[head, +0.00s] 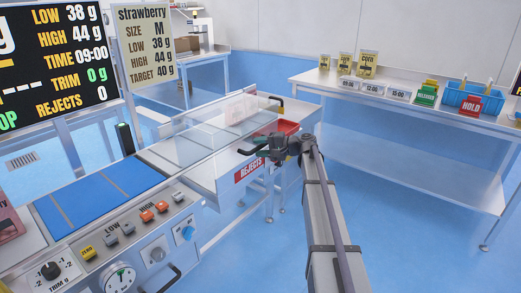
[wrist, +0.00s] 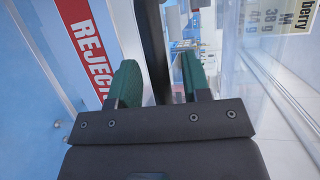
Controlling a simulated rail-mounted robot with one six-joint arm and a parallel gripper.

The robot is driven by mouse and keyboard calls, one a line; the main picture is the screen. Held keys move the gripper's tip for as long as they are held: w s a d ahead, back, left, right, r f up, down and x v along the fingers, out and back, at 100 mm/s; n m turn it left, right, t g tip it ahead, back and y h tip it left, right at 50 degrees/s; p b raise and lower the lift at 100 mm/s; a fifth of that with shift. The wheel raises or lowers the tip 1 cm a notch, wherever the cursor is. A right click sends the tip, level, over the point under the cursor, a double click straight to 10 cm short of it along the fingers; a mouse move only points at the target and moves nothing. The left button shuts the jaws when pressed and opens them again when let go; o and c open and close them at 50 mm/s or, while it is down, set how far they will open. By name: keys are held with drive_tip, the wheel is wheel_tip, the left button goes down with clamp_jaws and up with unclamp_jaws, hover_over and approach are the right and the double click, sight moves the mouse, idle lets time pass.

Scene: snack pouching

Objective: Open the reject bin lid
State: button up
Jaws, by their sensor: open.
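The reject bin is a pale box with a red REJECTS label (head: 250,170) on its front, at the middle of the head view, beside the conveyor. The label also shows sideways in the wrist view (wrist: 88,50). My gripper (head: 262,150) is at the bin's upper front edge, covering part of it. In the wrist view my gripper (wrist: 160,82) has its two green fingers apart, with a dark bar (wrist: 153,45) between them. I cannot tell whether the fingers touch the bar. A red surface (head: 287,127) shows just behind my gripper. The lid's outline is largely hidden.
The conveyor with blue belt sections (head: 85,203) and a control panel (head: 140,240) lie to the left. A clear cover (head: 235,112) stands behind the bin. A table (head: 400,97) with signs and a blue basket (head: 462,97) is at the right. The floor between is clear.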

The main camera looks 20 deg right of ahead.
clamp_jaws()
idle(0.4)
drive_tip(key=shift+r, duration=0.1)
